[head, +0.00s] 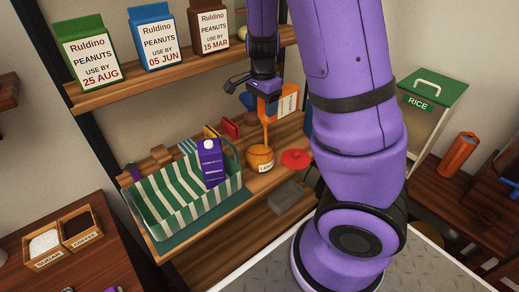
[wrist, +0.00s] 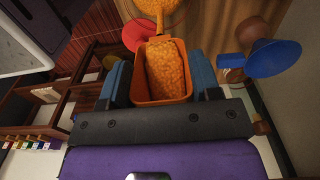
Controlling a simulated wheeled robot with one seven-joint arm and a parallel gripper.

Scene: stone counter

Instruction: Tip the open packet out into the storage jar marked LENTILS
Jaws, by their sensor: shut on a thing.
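My gripper (head: 262,88) is shut on the orange packet (head: 288,102), which it holds tilted above the storage jar (head: 260,160). The jar stands upright on the wooden counter shelf, and its label reads "LEN", the rest being turned out of sight. An orange stream (head: 266,136) runs from the packet down to the jar. In the wrist view the packet (wrist: 165,96) sits between my blue fingers, its open top showing many orange lentils (wrist: 165,66). The jar's orange contents (wrist: 158,5) show at the top edge of that view. A red round lid (head: 296,159) lies right of the jar.
A green striped basket (head: 165,213) with a purple carton (head: 210,160) stands left of the jar. A grey block (head: 286,195) lies in front. A shelf (head: 130,87) with peanut cartons is above. A blue funnel (wrist: 272,58) shows at the right in the wrist view.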

